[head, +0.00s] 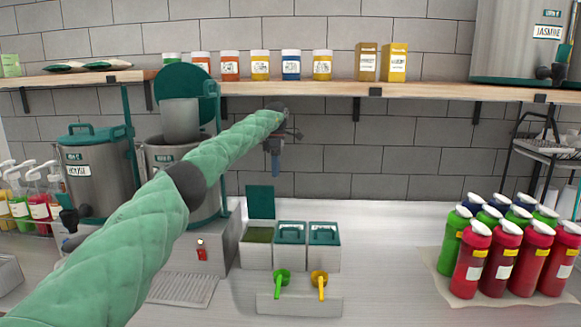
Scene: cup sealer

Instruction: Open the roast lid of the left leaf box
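A row of leaf boxes (290,257) with dark green lids stands on the counter. The left lid (260,202) is raised upright and green leaf shows in that box (258,235). The middle lid (291,233) and the right lid (324,234) are down; their labels are too small to read. My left gripper (276,168) points down in the air above the boxes, near the back wall in the picture, apart from the lids. Its fingers are too small to tell open from shut. My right gripper is not in view.
A green scoop (282,281) and a yellow scoop (320,284) lie on a holder before the boxes. A steel machine (205,255) stands close on the left. Several red, green and blue bottles (503,257) stand right. Counter between boxes and bottles is clear. A shelf (300,88) runs above.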

